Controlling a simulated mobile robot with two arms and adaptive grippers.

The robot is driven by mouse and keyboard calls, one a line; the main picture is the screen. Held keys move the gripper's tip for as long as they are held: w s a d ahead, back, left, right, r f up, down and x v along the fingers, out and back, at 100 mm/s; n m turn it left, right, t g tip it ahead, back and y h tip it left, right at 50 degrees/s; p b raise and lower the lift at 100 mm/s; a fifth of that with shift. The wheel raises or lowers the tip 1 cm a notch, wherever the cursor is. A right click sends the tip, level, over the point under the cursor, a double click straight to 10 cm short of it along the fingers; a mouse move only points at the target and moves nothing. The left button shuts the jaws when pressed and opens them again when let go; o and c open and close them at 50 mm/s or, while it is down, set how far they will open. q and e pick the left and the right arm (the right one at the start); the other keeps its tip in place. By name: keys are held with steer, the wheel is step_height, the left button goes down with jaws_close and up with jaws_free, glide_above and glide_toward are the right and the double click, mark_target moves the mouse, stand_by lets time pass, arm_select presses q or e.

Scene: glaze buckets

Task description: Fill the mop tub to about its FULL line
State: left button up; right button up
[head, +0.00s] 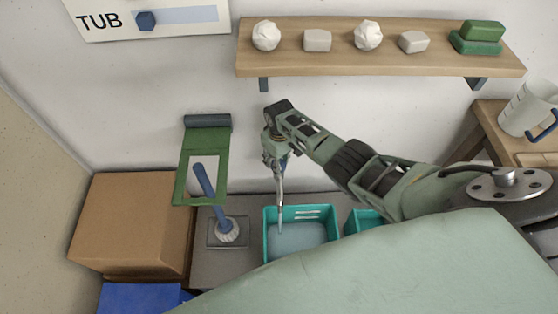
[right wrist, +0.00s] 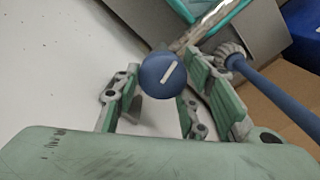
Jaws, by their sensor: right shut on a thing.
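The teal mop tub (head: 335,243) sits low against the wall in the head view, with a flat grey-blue surface inside. No FULL line can be made out. A thin metal spout (head: 280,188) points down into the tub; I cannot tell whether water is running. My right gripper (head: 275,150) is at the wall above the tub. In the right wrist view its two fingers (right wrist: 160,92) are shut on a round blue knob (right wrist: 162,75) with a white mark, slanting up to the right. The tub's edge also shows there (right wrist: 215,20). My left gripper is not in view.
A blue lever (head: 204,182) on a pale base stands left of the tub, before a green frame (head: 181,180). A cardboard box (head: 130,220) and another teal bin (head: 360,221) flank the tub. A TUB sign (head: 100,20) and a shelf (head: 380,65) hang above.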

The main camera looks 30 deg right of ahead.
steer(key=shift+w+d+r, duration=0.25)
steer(key=shift+w+d, duration=0.05)
steer(key=o, duration=1)
steer(key=shift+o, duration=0.4)
steer(key=shift+s+f, duration=0.1)
steer(key=shift+a, duration=0.1)
steer(key=shift+r, duration=3.75)
